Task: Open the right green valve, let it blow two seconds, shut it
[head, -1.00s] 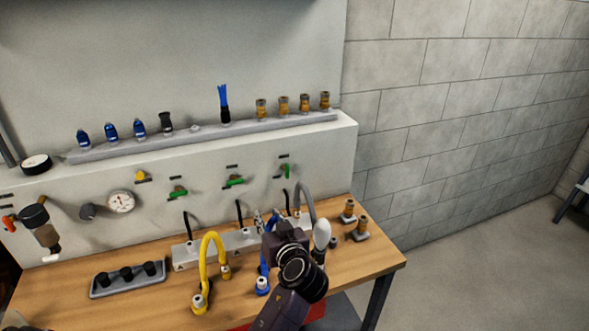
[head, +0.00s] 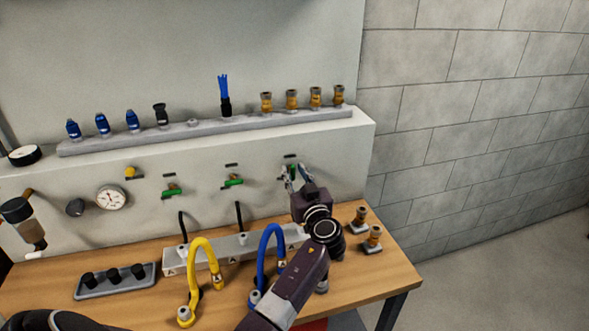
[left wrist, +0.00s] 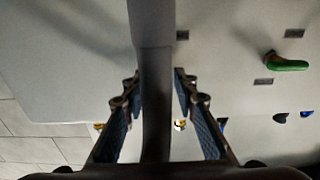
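My left gripper (head: 292,172) is raised at the control panel, at the place of the right green valve. Only a small bit of green shows behind its fingers in the head view, so the handle's position cannot be told. In the left wrist view the two fingers (left wrist: 157,98) stand apart, open. A grey band (left wrist: 153,75), perhaps a hose, runs down the middle and hides what lies behind it. The middle green valve (head: 233,181) is left of the gripper and shows in the left wrist view (left wrist: 287,63). The left green valve (head: 172,191) is further left. My right gripper is not in view.
A yellow hose (head: 199,250) and a blue hose (head: 265,250) arch up from the bench (head: 130,315) below the panel. Brass fittings (head: 372,240) stand at the bench's right end. A shelf rail (head: 185,135) with several nozzles runs above the panel.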

